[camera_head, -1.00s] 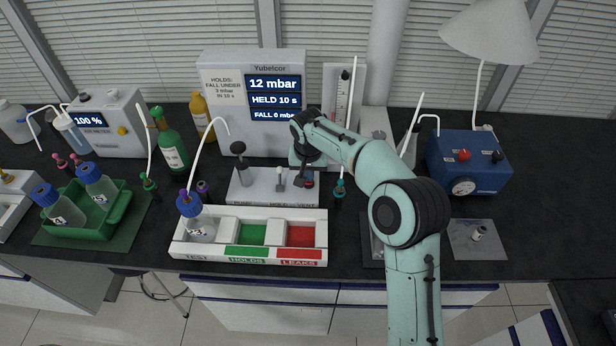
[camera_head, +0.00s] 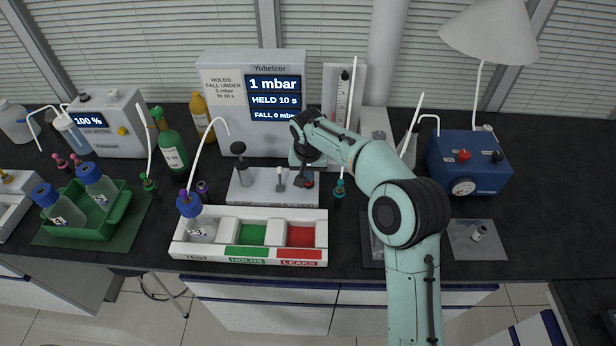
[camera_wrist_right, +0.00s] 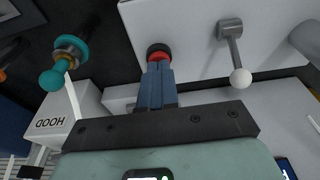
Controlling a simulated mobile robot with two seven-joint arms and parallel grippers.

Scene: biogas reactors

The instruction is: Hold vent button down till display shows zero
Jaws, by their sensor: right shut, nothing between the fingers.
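My right gripper (camera_head: 306,180) is at the red button. In the right wrist view the shut fingers (camera_wrist_right: 158,80) meet the red vent button (camera_wrist_right: 158,54) end-on; only its top shows. My left gripper is not in view.
A white tray (camera_head: 180,249) with a blue-capped bottle (camera_head: 201,229) in its TEST slot and empty green and red slots lies in front of the panel. A teal-topped valve (camera_head: 340,187) stands close to the right of my gripper. A blue pump box (camera_head: 468,163) is farther right.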

